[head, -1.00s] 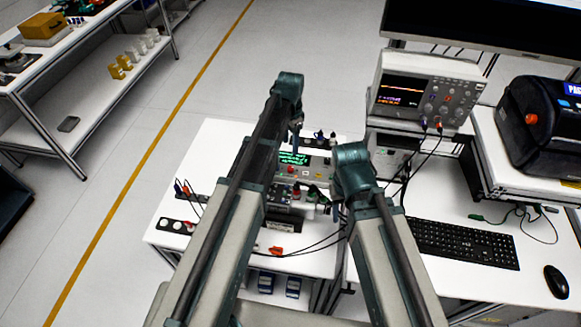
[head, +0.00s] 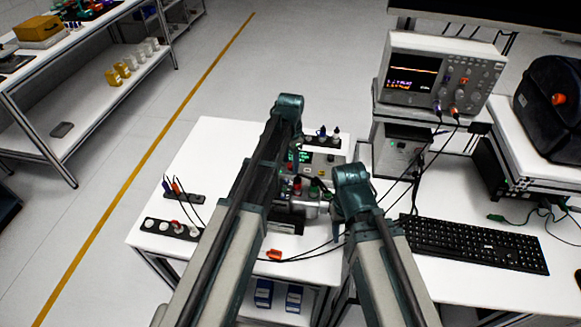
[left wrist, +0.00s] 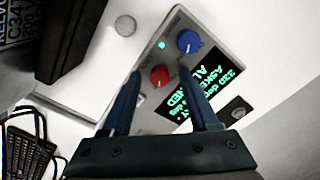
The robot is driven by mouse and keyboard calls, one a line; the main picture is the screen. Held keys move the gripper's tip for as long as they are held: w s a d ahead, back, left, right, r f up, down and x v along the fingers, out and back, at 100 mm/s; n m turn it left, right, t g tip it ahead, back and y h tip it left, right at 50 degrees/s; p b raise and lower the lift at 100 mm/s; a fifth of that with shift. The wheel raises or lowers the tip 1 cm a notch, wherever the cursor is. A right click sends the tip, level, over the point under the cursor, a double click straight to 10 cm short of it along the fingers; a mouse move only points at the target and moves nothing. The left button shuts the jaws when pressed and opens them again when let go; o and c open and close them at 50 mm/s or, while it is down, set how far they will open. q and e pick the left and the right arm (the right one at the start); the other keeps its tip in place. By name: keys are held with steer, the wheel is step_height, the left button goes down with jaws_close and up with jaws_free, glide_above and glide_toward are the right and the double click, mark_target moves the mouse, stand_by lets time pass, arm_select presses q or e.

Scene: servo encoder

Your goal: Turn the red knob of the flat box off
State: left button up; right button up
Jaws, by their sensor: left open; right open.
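The flat box (head: 334,160) lies on the white bench, partly hidden behind my left arm in the head view. In the left wrist view the grey face of the flat box (left wrist: 152,103) carries the red knob (left wrist: 159,75), a blue knob (left wrist: 188,41) and a display with green text (left wrist: 193,98). My left gripper (left wrist: 160,69) is open, with its fingertips on either side of the red knob in the picture. I cannot tell whether they touch it. My right gripper (head: 338,217) is over the bench, right of the left arm, small and partly hidden by its own arm.
Connectors with cables (head: 175,228) lie on the bench's left side. An oscilloscope (head: 440,75) stands at the back right. A keyboard (head: 475,245) is on the right desk. A dark device fills the upper left of the left wrist view (left wrist: 75,35).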

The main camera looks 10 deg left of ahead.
arm_select(q)
steer(key=shift+c, duration=0.3)
jaws_close()
steer(key=shift+n, duration=0.3)
steer(key=n, duration=0.5)
steer(key=shift+n, duration=3.1)
